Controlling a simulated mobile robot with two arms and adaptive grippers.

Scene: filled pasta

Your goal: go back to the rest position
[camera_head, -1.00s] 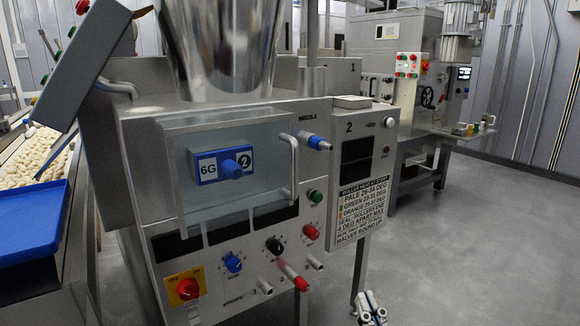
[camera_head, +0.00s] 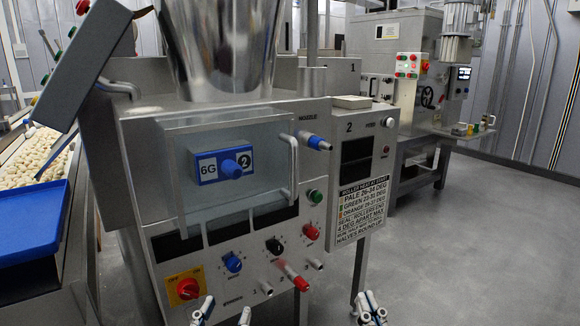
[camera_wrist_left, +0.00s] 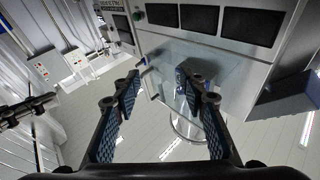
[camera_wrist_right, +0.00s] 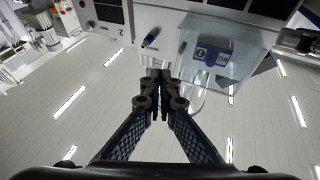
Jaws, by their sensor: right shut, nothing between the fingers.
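My left gripper (camera_head: 226,311) shows at the bottom edge of the head view, in front of the machine's lower panel. In the left wrist view its fingers (camera_wrist_left: 158,90) stand wide apart with nothing between them. My right gripper (camera_head: 370,306) shows at the bottom edge, right of the machine's leg. In the right wrist view its fingertips (camera_wrist_right: 157,84) are together and hold nothing. Both grippers look clear of the machine. My arms behind the fingers are out of the head view.
The steel machine (camera_head: 140,200) with knobs, a clear guard and a blue 6G block (camera_head: 222,166) stands ahead. A blue tray (camera_head: 30,225) and a conveyor of pasta (camera_head: 30,160) are at the left. A second machine (camera_head: 400,50) stands behind. Grey floor (camera_head: 470,240) at the right is free.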

